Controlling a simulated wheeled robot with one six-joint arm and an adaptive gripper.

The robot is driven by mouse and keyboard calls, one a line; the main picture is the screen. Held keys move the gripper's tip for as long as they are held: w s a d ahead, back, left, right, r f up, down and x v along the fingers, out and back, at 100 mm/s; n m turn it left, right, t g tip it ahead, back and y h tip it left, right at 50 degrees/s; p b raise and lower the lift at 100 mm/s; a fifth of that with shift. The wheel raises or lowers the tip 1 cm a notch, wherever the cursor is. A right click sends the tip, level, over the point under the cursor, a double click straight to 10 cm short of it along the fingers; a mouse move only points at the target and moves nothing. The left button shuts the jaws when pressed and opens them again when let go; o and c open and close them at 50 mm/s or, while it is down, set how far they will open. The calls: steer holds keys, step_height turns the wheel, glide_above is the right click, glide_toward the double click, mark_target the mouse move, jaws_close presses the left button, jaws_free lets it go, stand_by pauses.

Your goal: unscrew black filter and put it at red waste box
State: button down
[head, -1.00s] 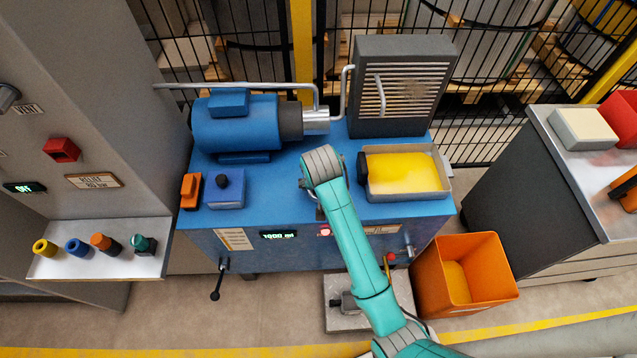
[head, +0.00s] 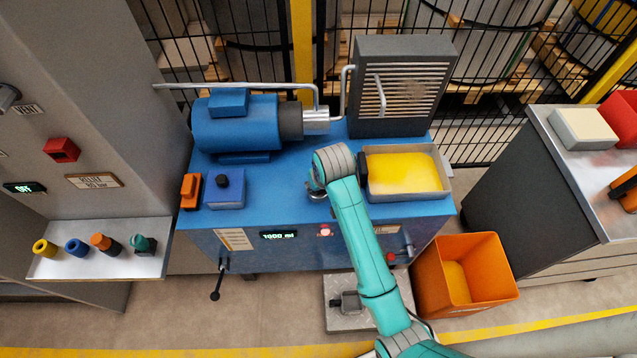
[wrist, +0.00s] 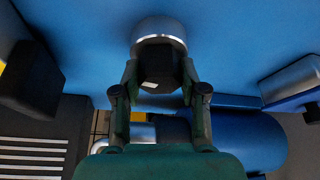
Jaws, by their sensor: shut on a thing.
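The black filter (wrist: 156,66) shows in the wrist view as a dark faceted block with a small pale mark. My gripper (wrist: 158,80) is shut on it, one finger at each side. A round silver fitting (wrist: 158,27) shows at the filter's far end; I cannot tell whether the filter is still seated in it. In the head view my gripper is mostly hidden by my arm, over the front middle of the blue bench (head: 275,196). A red box (head: 622,118) stands on the right-hand cabinet. An orange-red open bin (head: 437,282) with something yellow inside stands on the floor.
A tray of yellow liquid (head: 443,190) with a dark part at its left is right beside my arm. A blue motor (head: 235,125) and a grey vented unit (head: 398,85) stand behind. A switch box (head: 225,192) lies left. Floor shows between bench and cabinet.

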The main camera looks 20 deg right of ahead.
steer(key=n, duration=0.2)
steer(key=n+y, duration=0.1)
steer(key=n, duration=0.1)
steer(key=shift+d+n+g+y, duration=0.1)
steer(key=shift+n+g+y, duration=0.2)
steer(key=n, duration=0.2)
steer(key=n+g+y, duration=0.1)
steer(key=n, duration=0.1)
steer(key=shift+d+n+y, duration=0.1)
steer(key=shift+n+y, duration=0.2)
steer(key=shift+n, duration=0.1)
steer(key=n+g, duration=0.1)
steer(key=n, duration=0.2)
steer(key=shift+y, duration=0.4)
steer(key=shift+n, duration=0.3)
steer(key=shift+w+n, duration=0.1)
steer(key=shift+n, duration=0.3)
steer(key=shift+f+n+g, duration=0.1)
steer(key=shift+n+g, duration=0.6)
steer(key=shift+n, duration=0.7)
